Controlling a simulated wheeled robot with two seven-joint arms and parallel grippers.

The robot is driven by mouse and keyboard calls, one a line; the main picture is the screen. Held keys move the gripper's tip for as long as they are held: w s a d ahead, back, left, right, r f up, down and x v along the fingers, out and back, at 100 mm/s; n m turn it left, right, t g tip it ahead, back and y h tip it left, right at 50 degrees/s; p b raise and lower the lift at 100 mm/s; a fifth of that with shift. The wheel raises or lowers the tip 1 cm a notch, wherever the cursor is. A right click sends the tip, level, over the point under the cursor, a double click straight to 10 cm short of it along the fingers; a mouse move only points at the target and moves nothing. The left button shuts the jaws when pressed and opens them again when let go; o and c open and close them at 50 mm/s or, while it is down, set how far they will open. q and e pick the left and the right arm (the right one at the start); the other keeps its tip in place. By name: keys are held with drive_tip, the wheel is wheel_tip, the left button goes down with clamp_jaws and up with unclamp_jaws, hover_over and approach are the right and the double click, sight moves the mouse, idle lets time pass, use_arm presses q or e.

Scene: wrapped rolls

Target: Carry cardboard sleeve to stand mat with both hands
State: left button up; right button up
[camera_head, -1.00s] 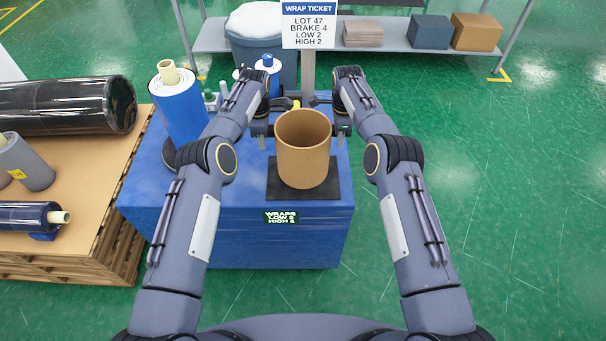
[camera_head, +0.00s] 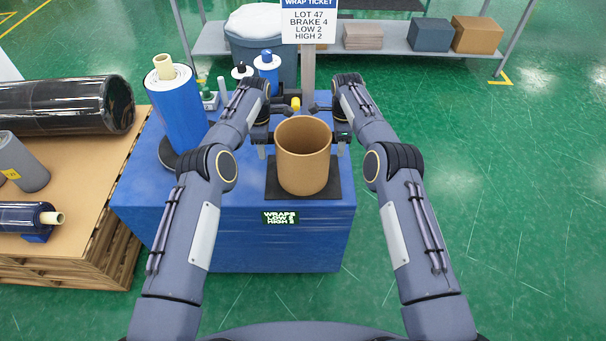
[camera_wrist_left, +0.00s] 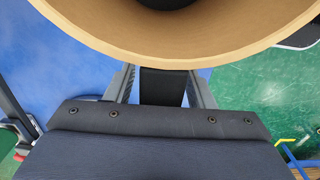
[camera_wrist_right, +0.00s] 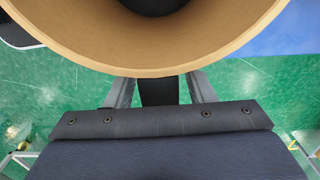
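The brown cardboard sleeve (camera_head: 303,170) stands upright and open-topped over the black stand mat (camera_head: 332,188) on the blue table. Its base appears to be on the mat near the front edge, though a small gap cannot be ruled out. My left gripper (camera_head: 262,150) is at the sleeve's left side and my right gripper (camera_head: 341,149) at its right side. In the left wrist view the sleeve's rim (camera_wrist_left: 180,55) covers the fingertips, and the fingers stand apart. The right wrist view shows the same rim (camera_wrist_right: 150,62) and spread fingers.
A blue wrapped roll (camera_head: 177,112) stands on the table's left. Small bottles (camera_head: 266,72) and a ticket post (camera_head: 308,70) stand behind. A pallet (camera_head: 90,215) with dark rolls (camera_head: 65,107) is to the left. The floor to the right is clear.

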use_arm(q)
wheel_tip(320, 180, up, 7)
drive_tip(key=shift+r, duration=0.2)
use_arm(e)
drive_tip(key=shift+r, duration=3.75)
use_arm(q)
drive_tip(key=shift+r, duration=0.1)
